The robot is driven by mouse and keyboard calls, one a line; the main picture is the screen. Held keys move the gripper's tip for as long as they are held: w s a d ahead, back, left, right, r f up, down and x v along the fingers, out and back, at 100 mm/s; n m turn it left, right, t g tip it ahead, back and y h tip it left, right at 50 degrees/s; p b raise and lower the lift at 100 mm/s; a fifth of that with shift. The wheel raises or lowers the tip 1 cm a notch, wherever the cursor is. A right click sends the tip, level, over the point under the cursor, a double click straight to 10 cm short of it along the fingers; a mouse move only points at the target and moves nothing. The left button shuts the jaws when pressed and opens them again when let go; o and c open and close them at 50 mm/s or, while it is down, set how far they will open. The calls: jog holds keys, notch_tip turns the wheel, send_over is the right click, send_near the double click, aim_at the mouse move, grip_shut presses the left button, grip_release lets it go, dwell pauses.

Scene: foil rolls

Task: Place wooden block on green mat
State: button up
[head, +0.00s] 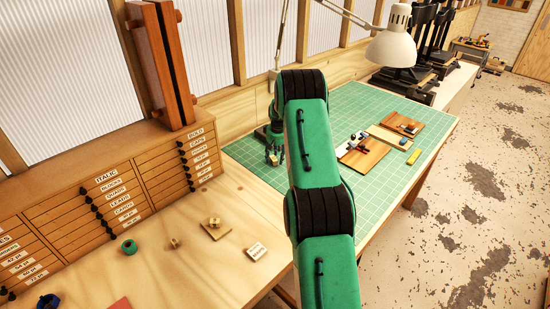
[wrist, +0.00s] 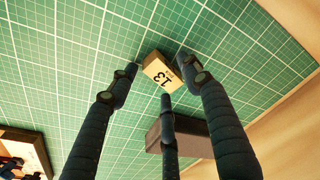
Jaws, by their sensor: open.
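The green mat (head: 240,153) is gridded and covers the far part of the bench; it fills much of the wrist view (wrist: 60,60). A small wooden block (wrist: 160,70) marked "13" appears against the mat in the wrist view, between the tips of my gripper (wrist: 160,78). The dark three-fingered gripper is open around it. Whether a finger touches the block, I cannot tell.
A dark block (wrist: 185,135) lies near the fingers. A lamp (head: 392,48) stands behind. Drawers (head: 110,190), a green roll (head: 129,246) and small blocks (head: 256,250) occupy the nearer bench.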

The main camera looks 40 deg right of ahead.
aim_at(276, 160)
jog(key=shift+r, duration=0.1)
notch_tip(276, 160, up, 12)
jog(key=s, duration=0.1)
jog(key=shift+s+a, duration=0.35)
dwell(0.8)
